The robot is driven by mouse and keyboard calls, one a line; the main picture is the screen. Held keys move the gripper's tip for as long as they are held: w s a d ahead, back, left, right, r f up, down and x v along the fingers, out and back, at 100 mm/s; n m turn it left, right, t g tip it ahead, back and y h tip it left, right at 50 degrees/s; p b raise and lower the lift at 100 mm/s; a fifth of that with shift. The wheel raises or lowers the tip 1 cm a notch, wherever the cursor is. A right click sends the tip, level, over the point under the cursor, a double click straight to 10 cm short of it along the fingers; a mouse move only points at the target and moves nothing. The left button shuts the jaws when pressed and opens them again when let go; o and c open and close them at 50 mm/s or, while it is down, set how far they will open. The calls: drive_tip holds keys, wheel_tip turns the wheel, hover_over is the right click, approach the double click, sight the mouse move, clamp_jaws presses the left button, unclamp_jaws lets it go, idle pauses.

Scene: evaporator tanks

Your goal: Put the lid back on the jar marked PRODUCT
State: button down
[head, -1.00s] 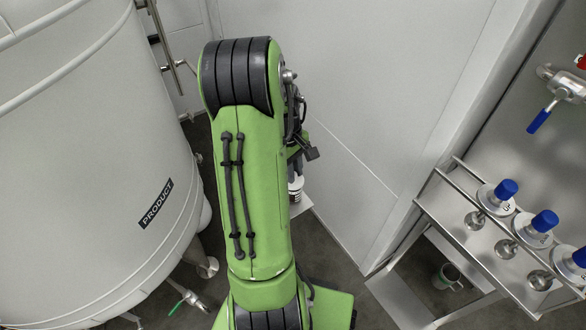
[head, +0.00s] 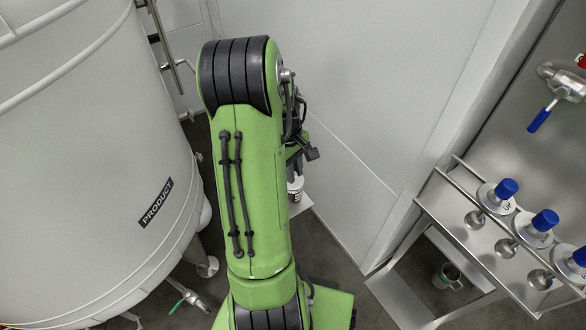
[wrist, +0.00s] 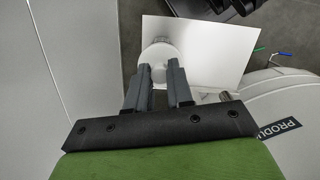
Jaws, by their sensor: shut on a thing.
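My gripper (wrist: 158,74) shows in the wrist view with its two dark fingers shut on the knob of a white round lid (wrist: 161,50). The lid is over a pale flat stand (wrist: 215,45), and it hides whatever is directly beneath it. In the head view my green arm hides most of the gripper.
A large tank marked PRODUCT (head: 105,130) stands close on the left, with a green-handled valve (head: 188,300) below. A pale wall closes the back.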

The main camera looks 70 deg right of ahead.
drive_tip(key=shift+c, duration=2.3)
unclamp_jaws()
drive_tip(key=shift+r, duration=0.15)
drive_tip(key=shift+r+p, duration=2.95)
drive_tip(key=shift+r, duration=0.45)
drive_tip(key=shift+c, duration=0.3)
clamp_jaws()
drive_tip(key=shift+f, duration=0.15)
